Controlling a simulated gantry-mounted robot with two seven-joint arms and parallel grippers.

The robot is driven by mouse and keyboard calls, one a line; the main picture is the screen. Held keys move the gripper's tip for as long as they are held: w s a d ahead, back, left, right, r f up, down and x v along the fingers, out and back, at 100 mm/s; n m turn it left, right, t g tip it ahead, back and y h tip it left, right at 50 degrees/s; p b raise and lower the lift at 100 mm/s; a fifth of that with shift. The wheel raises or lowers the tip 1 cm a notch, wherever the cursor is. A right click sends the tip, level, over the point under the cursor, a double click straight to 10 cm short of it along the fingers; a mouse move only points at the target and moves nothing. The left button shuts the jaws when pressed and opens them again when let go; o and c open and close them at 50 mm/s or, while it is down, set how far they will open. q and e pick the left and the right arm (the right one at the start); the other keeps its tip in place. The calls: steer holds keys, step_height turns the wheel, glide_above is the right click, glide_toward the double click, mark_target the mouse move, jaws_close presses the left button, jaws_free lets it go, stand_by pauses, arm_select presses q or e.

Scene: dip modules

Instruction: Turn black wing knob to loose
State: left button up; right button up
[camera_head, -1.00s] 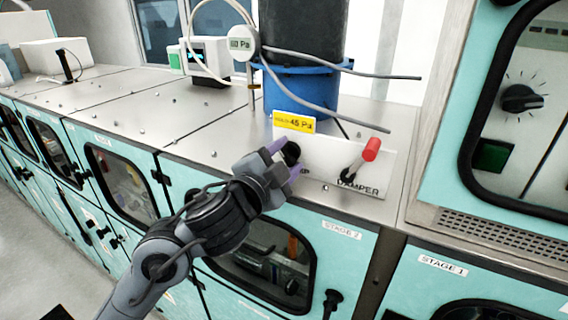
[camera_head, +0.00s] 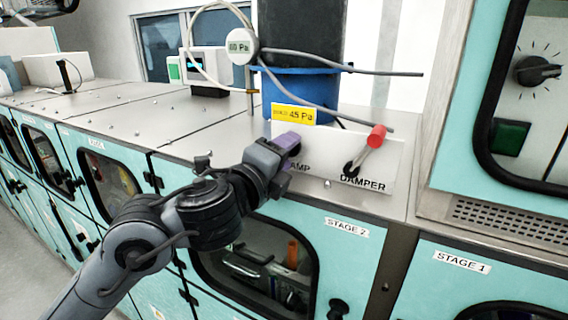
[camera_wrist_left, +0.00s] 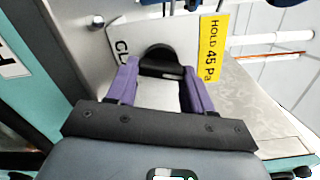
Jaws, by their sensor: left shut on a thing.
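The black wing knob (camera_wrist_left: 157,60) sits on a white panel (camera_head: 327,163) whose lettering is partly covered, reading "AMP" in the head view and "CL" in the wrist view. My left gripper (camera_head: 287,146) is at the left end of this panel and hides the knob in the head view. In the wrist view, the purple fingers of my left gripper (camera_wrist_left: 159,75) are shut on the knob, one on each side. My right gripper is not in view.
A red-tipped damper lever (camera_head: 376,136) stands on the same panel to the right. A yellow "45 Pa" label (camera_head: 294,115) is just behind the gripper. A blue-based black cylinder (camera_head: 300,88), grey hoses and a round gauge (camera_head: 242,46) stand behind.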

arm_select(q)
steer(key=shift+m+b, duration=0.7)
steer(key=shift+m, duration=0.5)
steer(key=o, duration=1)
steer(key=shift+o, duration=0.2)
steer(key=b+v, duration=0.1)
steer(key=v, duration=1)
steer(key=shift+d+f, duration=0.1)
